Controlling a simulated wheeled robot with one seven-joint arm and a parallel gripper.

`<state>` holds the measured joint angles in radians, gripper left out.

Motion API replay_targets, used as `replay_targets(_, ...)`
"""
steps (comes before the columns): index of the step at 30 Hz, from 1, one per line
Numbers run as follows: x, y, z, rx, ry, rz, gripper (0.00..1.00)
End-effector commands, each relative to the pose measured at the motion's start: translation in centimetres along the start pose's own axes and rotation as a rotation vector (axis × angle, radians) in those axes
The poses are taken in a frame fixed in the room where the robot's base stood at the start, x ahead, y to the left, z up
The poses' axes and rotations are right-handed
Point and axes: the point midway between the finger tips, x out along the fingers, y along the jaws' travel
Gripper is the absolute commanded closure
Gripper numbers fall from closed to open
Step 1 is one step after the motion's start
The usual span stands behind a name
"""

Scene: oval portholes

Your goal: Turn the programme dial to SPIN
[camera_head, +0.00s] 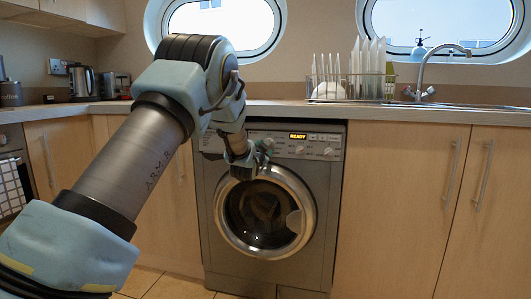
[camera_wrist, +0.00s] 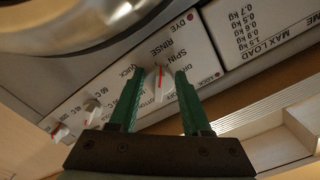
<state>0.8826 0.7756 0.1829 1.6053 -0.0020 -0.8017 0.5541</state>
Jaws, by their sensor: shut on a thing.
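The programme dial (camera_wrist: 153,84) is a pale round knob with a red pointer line on the washing machine's control panel, seen in the wrist view. Labels such as QUICK, RINSE and SPIN are printed around it. The pointer runs roughly up the picture, towards the RINSE and SPIN lettering; I cannot tell exactly which label it meets. My gripper (camera_wrist: 157,78) has its two green fingers shut on the dial, one on each side. The display (camera_head: 298,136) reads READY.
Smaller knobs (camera_wrist: 92,106) lie along the panel beside the dial. The machine's round glass door (camera_head: 262,215) is shut, just below my gripper. The worktop (camera_head: 280,108) overhangs above the panel, with a dish rack (camera_head: 345,90) on it.

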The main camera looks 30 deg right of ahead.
Motion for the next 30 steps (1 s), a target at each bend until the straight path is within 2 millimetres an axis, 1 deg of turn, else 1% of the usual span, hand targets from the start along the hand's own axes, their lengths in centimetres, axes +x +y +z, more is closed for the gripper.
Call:
replay_targets(6, 0.00, -0.09, 0.06, 0.170, 0.000, 0.001, 1.00)
replay_targets(15, 0.00, -0.34, 0.05, 0.318, -0.001, 0.001, 1.00)
replay_targets(21, 0.00, -0.39, 0.00, 0.359, -0.001, 0.001, 1.00)
replay_targets(30, 0.00, -0.42, -0.01, 0.368, -0.001, 0.001, 1.00)
